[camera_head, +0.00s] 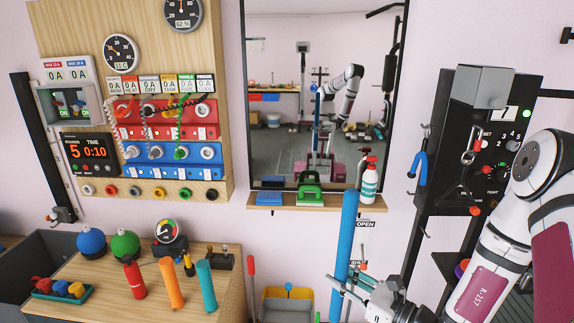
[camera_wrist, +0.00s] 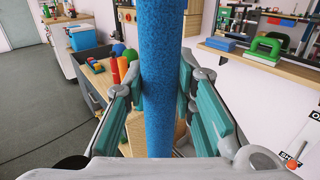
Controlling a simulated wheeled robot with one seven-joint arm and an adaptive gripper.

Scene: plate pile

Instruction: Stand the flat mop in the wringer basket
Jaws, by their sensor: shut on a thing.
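A thick blue pole (camera_head: 346,225) with a rough, foam-like surface stands nearly upright at the lower middle of the head view. It also runs top to bottom in the wrist view (camera_wrist: 162,60). My gripper (camera_head: 345,284) is shut around this pole, with one finger on each side in the wrist view (camera_wrist: 162,92). The pole's lower end is out of frame, and I see no flat mop head. A yellow and grey bucket-like container (camera_head: 287,307) shows partly at the bottom edge, left of the pole. I cannot make out a wringer basket in it.
A wooden bench (camera_head: 100,296) with balls and upright colored cylinders stands at left. A wall shelf (camera_head: 300,204) behind the pole holds a green-handled block (camera_head: 310,190) and a spray bottle (camera_head: 369,180). A black panel (camera_head: 490,130) stands close to my arm.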

